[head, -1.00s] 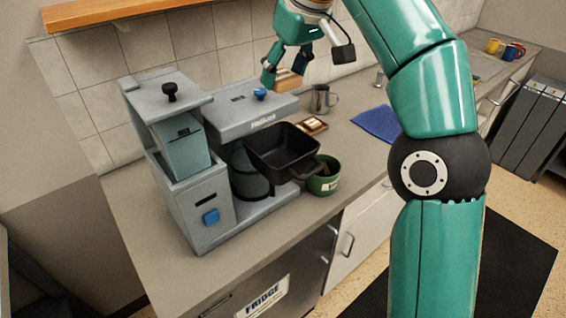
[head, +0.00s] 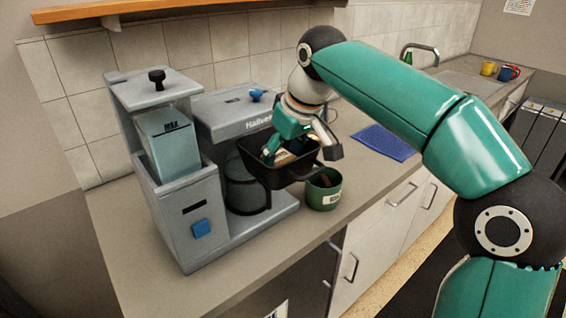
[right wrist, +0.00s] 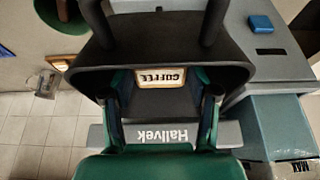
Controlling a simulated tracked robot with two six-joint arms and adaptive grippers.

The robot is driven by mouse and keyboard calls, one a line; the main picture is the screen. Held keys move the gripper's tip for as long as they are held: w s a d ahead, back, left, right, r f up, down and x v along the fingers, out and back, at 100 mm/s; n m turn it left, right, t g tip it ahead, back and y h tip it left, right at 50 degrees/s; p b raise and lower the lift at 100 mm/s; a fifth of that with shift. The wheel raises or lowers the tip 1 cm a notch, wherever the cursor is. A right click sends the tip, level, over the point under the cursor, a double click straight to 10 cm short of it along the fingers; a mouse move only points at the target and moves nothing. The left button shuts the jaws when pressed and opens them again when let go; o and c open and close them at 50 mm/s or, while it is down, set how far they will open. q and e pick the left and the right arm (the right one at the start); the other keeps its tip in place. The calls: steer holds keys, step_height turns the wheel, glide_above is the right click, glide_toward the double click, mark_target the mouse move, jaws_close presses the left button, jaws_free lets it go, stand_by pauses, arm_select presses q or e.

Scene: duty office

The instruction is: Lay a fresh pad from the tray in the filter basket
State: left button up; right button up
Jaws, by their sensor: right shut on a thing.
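The black filter basket (head: 272,178) juts out of the front of the grey coffee machine (head: 185,240), its handle facing outward. My right gripper (head: 296,153) reaches down into the basket's opening and is shut on a pad (head: 284,158), pale with a tan edge. In the right wrist view the pad (right wrist: 161,77) shows the word COFFEE between the two fingers, framed by the basket walls (right wrist: 150,50). I cannot tell whether the pad touches the basket floor. The pad tray is not visible in the head view, where my arm covers that part of the counter. My left gripper is not in view.
A green pot (head: 323,190) with dark contents stands right beside the basket. A glass jug (head: 246,190) sits below it in the machine. A blue mat (head: 384,142) lies on the counter to the right. A wooden shelf (head: 150,8) runs above the machine.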

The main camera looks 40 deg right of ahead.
steer(key=shift+f, duration=0.65)
steer(key=o, duration=1)
steer(key=shift+f, duration=0.15)
steer(key=shift+c, duration=0.2)
steer(key=shift+r, duration=0.4)
steer(key=p+v, duration=0.2)
steer(key=v, duration=0.9)
steer(key=shift+s+r+p, duration=0.15)
steer(key=shift+r+p, duration=0.1)
steer(key=shift+p, duration=0.05)
